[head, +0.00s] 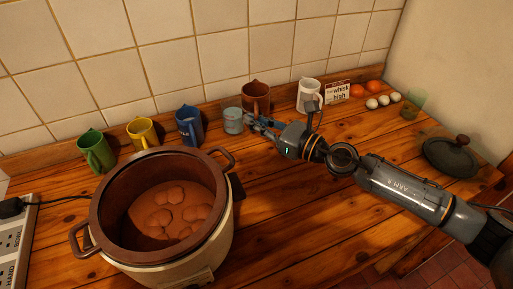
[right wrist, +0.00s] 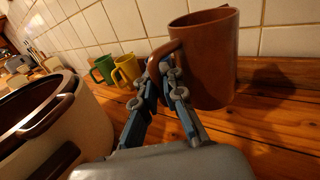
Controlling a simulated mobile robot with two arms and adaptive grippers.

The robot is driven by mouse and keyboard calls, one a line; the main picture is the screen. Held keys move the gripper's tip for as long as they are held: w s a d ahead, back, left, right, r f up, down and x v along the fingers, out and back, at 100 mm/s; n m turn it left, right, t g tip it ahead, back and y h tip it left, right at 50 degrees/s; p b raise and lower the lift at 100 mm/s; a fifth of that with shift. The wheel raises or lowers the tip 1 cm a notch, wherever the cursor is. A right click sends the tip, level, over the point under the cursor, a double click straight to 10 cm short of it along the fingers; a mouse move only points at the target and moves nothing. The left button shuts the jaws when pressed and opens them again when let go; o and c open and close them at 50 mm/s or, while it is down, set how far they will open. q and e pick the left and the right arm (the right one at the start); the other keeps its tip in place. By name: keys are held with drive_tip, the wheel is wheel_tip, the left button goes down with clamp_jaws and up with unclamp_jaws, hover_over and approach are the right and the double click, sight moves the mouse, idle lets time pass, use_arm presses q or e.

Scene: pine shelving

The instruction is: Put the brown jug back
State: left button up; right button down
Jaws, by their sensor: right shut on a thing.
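The brown jug (head: 256,95) is upright at the back of the wooden counter, close to the tiled wall, between a small teal cup and a white jug. My right gripper (head: 256,122) reaches it from the front right. In the right wrist view the fingers (right wrist: 162,82) are shut on the handle of the brown jug (right wrist: 211,58). I cannot tell whether its base touches the counter. My left gripper is not in view.
Green (head: 96,152), yellow (head: 142,133) and blue (head: 189,126) jugs stand left of the teal cup (head: 233,121). The white jug (head: 309,94), a sign (head: 337,92) and eggs (head: 383,100) are right. A large cooker (head: 165,262) fills the front left; a dark lid (head: 451,157) lies right.

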drive_tip(key=shift+w+f+b, duration=0.15)
drive_tip(key=shift+f+b, duration=2.3)
drive_tip(key=shift+f, duration=2.5)
drive_tip(key=shift+f, duration=0.15)
drive_tip(key=c, duration=1.5)
unclamp_jaws()
drive_tip(key=shift+o, duration=0.2)
